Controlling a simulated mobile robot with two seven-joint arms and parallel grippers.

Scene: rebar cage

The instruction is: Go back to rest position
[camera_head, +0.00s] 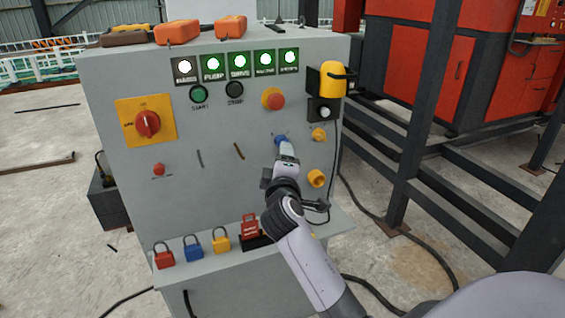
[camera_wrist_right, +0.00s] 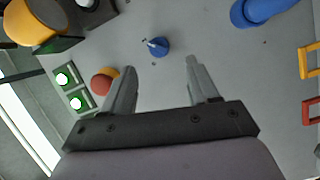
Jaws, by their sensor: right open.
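My right gripper (camera_head: 284,157) reaches in from the lower right of the head view and points at the front of a grey control cabinet (camera_head: 215,165). A small blue knob (camera_head: 281,140) on the panel is just beyond its tips. In the right wrist view my right gripper (camera_wrist_right: 161,68) is open, with nothing between its fingers. The blue knob (camera_wrist_right: 159,47) shows just past the fingertips, between their lines, seemingly untouched. My left gripper is not in view.
Yellow knobs (camera_head: 318,178) and a red button (camera_head: 273,99) stick out near my gripper. A ledge below carries padlocks (camera_head: 193,247) and a red block (camera_head: 250,227). Dark steel posts (camera_head: 416,110) stand to the right. A cable (camera_head: 362,207) lies on the floor.

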